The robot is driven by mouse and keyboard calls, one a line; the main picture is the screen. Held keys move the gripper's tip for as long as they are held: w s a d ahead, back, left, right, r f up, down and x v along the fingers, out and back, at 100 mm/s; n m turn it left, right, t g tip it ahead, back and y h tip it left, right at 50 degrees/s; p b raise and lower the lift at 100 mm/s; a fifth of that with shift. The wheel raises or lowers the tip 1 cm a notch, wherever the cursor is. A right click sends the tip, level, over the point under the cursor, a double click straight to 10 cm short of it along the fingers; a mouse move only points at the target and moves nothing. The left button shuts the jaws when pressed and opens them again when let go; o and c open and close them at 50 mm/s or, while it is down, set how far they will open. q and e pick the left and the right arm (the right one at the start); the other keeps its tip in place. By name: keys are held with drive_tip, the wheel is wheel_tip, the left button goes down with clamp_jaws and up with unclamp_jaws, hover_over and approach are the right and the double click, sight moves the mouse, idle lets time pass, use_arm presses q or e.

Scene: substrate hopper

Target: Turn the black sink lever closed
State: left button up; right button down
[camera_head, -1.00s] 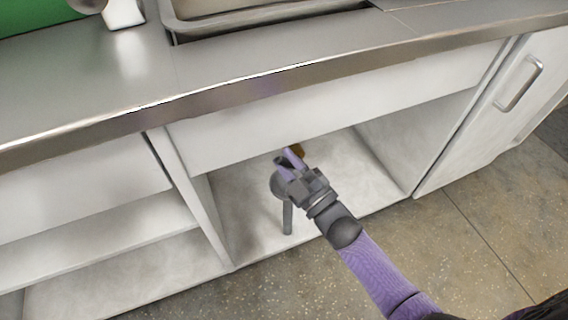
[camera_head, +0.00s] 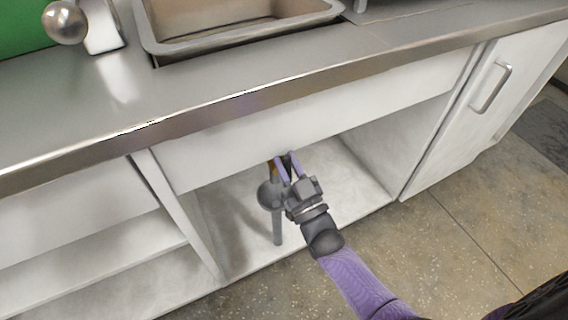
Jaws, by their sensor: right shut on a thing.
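My right gripper (camera_head: 286,161) reaches into the open cabinet under the sink. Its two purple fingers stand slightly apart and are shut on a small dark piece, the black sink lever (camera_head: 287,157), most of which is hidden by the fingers. A small orange-brown part (camera_head: 271,168) shows just left of the fingers. A grey drain pipe with a round body (camera_head: 268,195) hangs right beside the gripper, partly covered by it. My left gripper is not in view.
The steel counter edge (camera_head: 240,103) and white front panel (camera_head: 300,122) overhang the opening. A white divider (camera_head: 180,210) stands left and a cabinet door with a handle (camera_head: 492,87) right. The sink basin (camera_head: 240,40) is above. The cabinet floor is mostly clear.

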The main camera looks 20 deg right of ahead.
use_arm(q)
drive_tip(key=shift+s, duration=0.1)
use_arm(e)
drive_tip(key=shift+d+m, duration=0.1)
drive_tip(key=shift+m, duration=0.3)
drive_tip(key=c, duration=0.5)
unclamp_jaws()
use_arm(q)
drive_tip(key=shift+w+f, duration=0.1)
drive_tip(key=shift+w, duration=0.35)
use_arm(e)
drive_tip(key=shift+s+f, duration=0.1)
drive_tip(key=shift+s, duration=0.05)
use_arm(q)
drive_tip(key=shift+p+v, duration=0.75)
drive_tip(key=shift+p, duration=0.05)
use_arm(e)
drive_tip(key=shift+v, duration=4.9)
